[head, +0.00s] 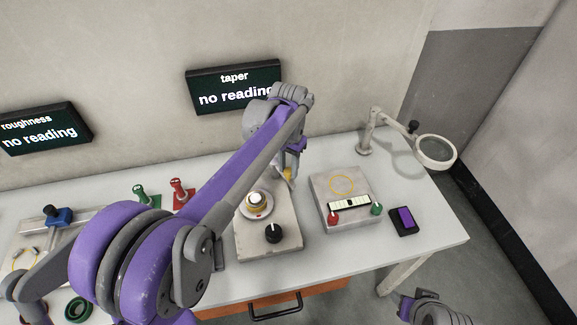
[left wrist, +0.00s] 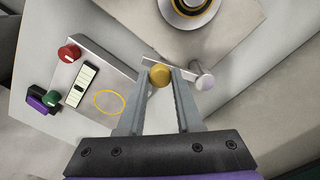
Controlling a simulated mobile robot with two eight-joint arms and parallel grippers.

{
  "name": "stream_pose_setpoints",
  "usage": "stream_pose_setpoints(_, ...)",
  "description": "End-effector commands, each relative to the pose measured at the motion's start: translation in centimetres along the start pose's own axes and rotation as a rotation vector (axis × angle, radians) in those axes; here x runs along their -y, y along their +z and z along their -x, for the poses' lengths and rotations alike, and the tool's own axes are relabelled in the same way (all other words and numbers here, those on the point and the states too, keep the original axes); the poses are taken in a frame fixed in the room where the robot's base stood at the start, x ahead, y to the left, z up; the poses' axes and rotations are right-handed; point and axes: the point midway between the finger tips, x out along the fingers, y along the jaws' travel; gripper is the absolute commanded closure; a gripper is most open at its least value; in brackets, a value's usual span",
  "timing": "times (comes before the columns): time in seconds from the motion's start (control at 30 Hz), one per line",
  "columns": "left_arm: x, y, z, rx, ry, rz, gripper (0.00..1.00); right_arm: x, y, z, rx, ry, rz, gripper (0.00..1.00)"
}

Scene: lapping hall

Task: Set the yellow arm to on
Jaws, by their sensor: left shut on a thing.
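The yellow arm's round yellow knob (left wrist: 160,75) is between my left fingertips in the left wrist view, on a thin pale bar beside a whitish post (left wrist: 204,80). A little of the yellow (head: 287,174) shows in the head view, at the back right of the middle grey box (head: 285,238). My left gripper (head: 291,166) is shut on the yellow knob; it also shows in the left wrist view (left wrist: 160,78).
A box with a level vial (head: 349,205), red and green knobs stands to the right, by a purple-faced device (head: 404,220). A magnifier (head: 435,151) stands behind. The middle box has a round fixture (head: 257,203) and a black knob (head: 273,233). The taper screen (head: 235,88) says "no reading".

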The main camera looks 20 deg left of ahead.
Motion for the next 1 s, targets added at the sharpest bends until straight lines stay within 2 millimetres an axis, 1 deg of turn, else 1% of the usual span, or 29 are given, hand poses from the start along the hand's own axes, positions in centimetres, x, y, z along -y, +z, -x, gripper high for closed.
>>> stream_pose_setpoints(0.17,0.1,0.1,0.0,-0.001,-0.001,-0.012,1.0,0.0,0.0,0.0,0.0,0.0,0.0,0.5)
stream_pose_setpoints(0.37,0.3,0.6,0.0,-0.001,-0.001,-0.081,1.0,0.0,0.0,0.0,0.0,0.0,0.0,0.5)
stream_pose_setpoints(0.57,1.0,1.5,0.0,0.0,-0.001,-0.223,1.0,0.0,0.1,-0.1,0.0,0.0,0.0,0.5)
stream_pose_setpoints(1.0,3.3,3.5,0.1,0.0,-0.001,-0.629,1.0,0.0,0.0,-0.1,0.0,0.0,0.0,0.5)
